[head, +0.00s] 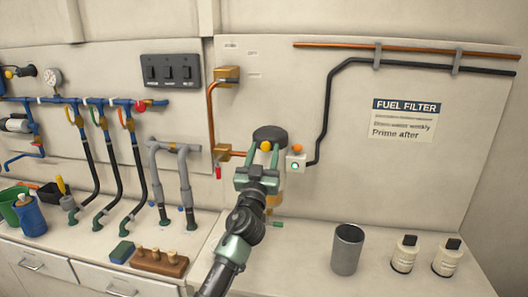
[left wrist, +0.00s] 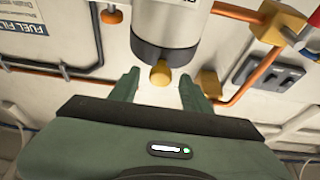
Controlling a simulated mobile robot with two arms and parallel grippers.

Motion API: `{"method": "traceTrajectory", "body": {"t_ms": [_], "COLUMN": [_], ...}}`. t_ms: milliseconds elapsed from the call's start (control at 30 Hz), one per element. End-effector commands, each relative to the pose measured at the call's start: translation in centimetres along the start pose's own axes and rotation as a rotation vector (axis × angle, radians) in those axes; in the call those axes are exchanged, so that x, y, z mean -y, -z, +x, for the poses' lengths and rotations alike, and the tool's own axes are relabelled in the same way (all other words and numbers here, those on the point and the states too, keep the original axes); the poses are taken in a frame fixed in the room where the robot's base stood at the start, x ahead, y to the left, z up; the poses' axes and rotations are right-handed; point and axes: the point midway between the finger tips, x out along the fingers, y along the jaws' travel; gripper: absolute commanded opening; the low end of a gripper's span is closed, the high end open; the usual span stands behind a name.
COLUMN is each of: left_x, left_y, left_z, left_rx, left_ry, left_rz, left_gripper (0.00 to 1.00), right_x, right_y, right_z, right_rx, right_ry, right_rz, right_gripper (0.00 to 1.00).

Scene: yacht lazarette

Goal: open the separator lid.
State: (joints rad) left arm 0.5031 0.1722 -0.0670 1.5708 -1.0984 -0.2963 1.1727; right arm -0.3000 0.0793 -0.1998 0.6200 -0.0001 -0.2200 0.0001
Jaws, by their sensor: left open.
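The separator has a dark round lid (head: 270,133) with a yellow knob (head: 265,146) on its front. In the left wrist view, its pale body (left wrist: 172,18) shows above the dark lid (left wrist: 165,50), and the yellow knob (left wrist: 160,73) sticks out toward the camera. The lid looks shut. My left gripper (head: 264,158) is open in front of the separator. Its green fingers stand on either side of the knob, with gaps visible in the left wrist view. My gripper hides most of the separator body in the head view. My right gripper is not in view.
A copper pipe and brass valve (head: 228,151) are close on the left. A metal cup (head: 347,250) and two white bottles (head: 405,254) stand on the counter at right.

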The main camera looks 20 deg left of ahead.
Motion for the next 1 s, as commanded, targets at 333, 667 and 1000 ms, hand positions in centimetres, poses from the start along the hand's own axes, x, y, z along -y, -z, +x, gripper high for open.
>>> {"method": "traceTrajectory", "body": {"t_ms": [333, 667, 1000], "left_x": [0.02, 0.01, 0.01], "left_y": [-0.03, -0.05, -0.06], "left_z": [-0.05, -0.06, -0.07], "left_rx": [0.001, 0.001, 0.001], "left_ry": [0.000, 0.000, 0.000], "left_rz": [0.000, 0.000, 0.000], "left_gripper": [0.00, 0.00, 0.00], "right_x": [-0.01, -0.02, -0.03], "right_y": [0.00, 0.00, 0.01], "right_z": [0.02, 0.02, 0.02], "right_rx": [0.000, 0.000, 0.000], "right_ry": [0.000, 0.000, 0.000], "right_rz": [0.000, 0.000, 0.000], "right_gripper": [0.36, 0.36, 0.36]}}
